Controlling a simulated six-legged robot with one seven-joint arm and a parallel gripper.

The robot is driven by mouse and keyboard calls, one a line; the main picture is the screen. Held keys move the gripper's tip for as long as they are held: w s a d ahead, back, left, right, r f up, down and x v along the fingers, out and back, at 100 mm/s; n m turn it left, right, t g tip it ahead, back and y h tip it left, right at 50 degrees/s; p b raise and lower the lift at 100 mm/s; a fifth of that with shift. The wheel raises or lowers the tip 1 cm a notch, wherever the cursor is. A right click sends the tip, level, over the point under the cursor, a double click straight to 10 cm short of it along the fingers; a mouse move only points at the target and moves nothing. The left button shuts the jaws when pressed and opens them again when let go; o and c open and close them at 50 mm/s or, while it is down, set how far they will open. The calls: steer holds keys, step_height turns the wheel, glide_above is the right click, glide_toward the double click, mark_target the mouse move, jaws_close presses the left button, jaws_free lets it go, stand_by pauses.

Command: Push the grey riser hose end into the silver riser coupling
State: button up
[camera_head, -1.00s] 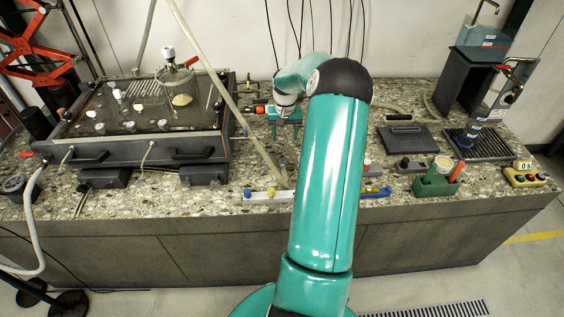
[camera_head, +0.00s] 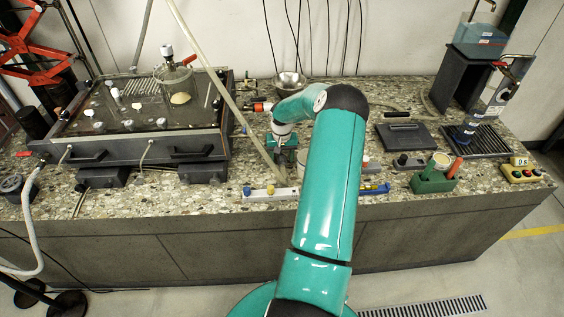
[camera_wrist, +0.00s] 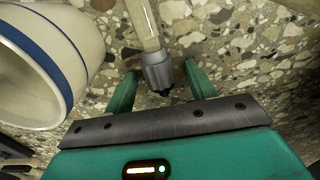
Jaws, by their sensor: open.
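A pale hose (camera_head: 215,75) slants down across the head view to the worktop. In the wrist view, the hose (camera_wrist: 145,22) ends in a grey collar with a dark tip, the grey riser hose end (camera_wrist: 157,71). My gripper (camera_wrist: 160,70) is open, with one green finger on each side of this end and gaps between. In the head view, my gripper (camera_head: 285,150) is low over the worktop beside the hose's lower part. I cannot make out the silver riser coupling for certain in either view.
A white bar with coloured knobs (camera_head: 269,193) lies in front of the hose. The glass-topped tank (camera_head: 150,110) stands left. A metal bowl (camera_head: 290,84) is behind my arm. In the wrist view, a white round-mouthed object with a blue band (camera_wrist: 45,65) is close at left.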

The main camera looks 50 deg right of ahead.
steer(key=shift+c, duration=0.5)
steer(key=c, duration=1)
steer(key=shift+r, duration=0.1)
